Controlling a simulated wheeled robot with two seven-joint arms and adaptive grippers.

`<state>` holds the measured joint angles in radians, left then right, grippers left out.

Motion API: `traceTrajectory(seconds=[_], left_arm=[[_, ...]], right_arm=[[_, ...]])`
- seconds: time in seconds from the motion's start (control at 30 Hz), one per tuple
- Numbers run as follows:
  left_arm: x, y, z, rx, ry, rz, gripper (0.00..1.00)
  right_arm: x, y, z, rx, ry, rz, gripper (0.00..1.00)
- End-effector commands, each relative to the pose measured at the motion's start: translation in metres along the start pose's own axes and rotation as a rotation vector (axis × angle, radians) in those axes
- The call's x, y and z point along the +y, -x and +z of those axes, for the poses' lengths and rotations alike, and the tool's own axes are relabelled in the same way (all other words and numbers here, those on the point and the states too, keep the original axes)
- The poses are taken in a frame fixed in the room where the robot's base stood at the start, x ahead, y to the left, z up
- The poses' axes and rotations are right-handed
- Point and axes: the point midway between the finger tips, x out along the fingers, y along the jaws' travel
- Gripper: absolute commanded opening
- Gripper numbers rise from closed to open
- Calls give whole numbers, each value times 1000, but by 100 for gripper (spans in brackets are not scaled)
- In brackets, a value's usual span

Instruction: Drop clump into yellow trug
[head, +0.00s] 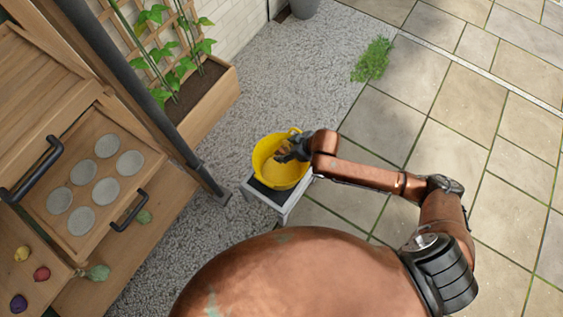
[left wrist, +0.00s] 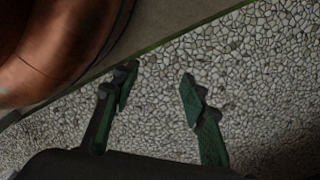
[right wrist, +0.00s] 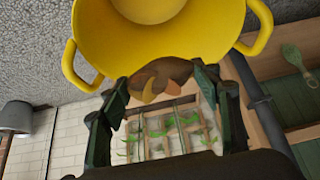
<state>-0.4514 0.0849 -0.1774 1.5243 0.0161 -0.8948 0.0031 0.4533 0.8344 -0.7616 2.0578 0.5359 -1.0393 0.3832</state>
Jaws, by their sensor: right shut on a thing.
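The yellow trug (head: 268,146) stands on a small grey stool (head: 284,205) in the head view. It also fills the top of the right wrist view (right wrist: 108,48), with its two handles out to the sides. My right gripper (head: 286,151) is at the trug's opening, over its upper right rim in the head view. In the right wrist view my right gripper (right wrist: 160,85) is shut on the brown clump (right wrist: 160,73), which shows between its fingers in front of the trug's mouth. My left gripper (left wrist: 155,85) is open and empty, with gravel behind it.
A wooden planter (head: 212,108) with climbing plants stands behind the trug. A dark post (head: 140,90) and a wooden cabinet with an open drawer (head: 140,178) of round grey discs are at the left. Paving at the right is mostly clear.

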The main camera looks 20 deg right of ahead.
Motion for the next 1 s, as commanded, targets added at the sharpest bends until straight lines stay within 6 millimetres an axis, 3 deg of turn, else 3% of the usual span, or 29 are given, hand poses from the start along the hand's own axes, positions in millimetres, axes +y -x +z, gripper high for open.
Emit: traceTrajectory(seconds=[0.3,0.63,0.67,1.0], left_arm=[[3,21,-15,1,4,5,40],[4,24,-16,1,4,6,40],[4,24,-16,1,4,6,40],[4,24,-16,1,5,7,40]], right_arm=[[0,-8,5,0,0,0,34],[0,-7,4,0,1,0,34],[0,-7,4,0,1,0,58],[0,-7,5,0,1,0,78]])
